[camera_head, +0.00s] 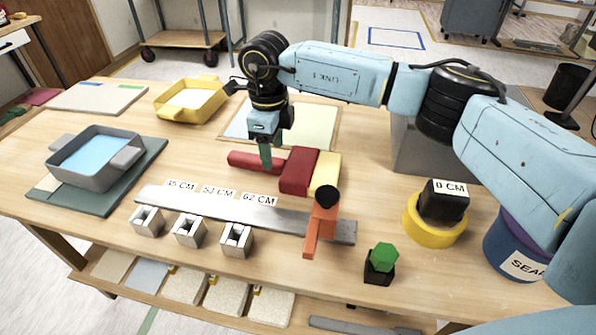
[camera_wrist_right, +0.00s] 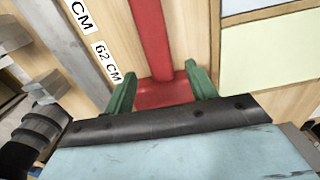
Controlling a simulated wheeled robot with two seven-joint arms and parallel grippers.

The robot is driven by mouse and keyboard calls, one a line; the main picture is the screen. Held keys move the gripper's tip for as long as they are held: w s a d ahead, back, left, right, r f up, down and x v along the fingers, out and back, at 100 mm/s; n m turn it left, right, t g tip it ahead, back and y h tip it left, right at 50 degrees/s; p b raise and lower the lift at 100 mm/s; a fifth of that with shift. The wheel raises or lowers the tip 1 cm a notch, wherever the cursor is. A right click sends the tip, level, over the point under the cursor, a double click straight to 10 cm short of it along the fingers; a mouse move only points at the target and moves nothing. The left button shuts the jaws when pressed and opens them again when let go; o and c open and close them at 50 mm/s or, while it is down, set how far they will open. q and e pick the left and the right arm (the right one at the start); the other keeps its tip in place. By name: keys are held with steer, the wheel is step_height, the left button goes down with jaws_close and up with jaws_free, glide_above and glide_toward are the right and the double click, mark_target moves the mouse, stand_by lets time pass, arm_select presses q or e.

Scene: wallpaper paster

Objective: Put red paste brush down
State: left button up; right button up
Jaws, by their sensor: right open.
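The red paste brush (camera_head: 298,172) lies flat on the wooden table, its round red handle (camera_head: 243,160) pointing left and its pale yellow bristle end (camera_head: 326,174) to the right. My right gripper (camera_head: 265,158) points down at the handle side of the brush. In the right wrist view its green fingers (camera_wrist_right: 160,88) are spread apart, with red brush parts (camera_wrist_right: 150,35) showing between them. I cannot tell whether the fingers touch the brush. The bristle end is not seen in the wrist view. My left gripper is not in view.
A grey ruler (camera_head: 185,207) with length labels lies in front, with several small metal blocks (camera_head: 189,231) and an orange tool (camera_head: 321,222). A grey tray (camera_head: 73,178) of blue liquid stands left and a yellow tray (camera_head: 172,112) behind. Yellow tape (camera_head: 418,232) lies right.

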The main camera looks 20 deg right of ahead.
steer(key=shift+f+b, duration=0.4)
steer(key=shift+f, duration=1.2)
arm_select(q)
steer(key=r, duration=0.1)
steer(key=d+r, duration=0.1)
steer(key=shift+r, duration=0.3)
arm_select(e)
steer(key=c, duration=1.2)
steer(key=shift+r, duration=0.1)
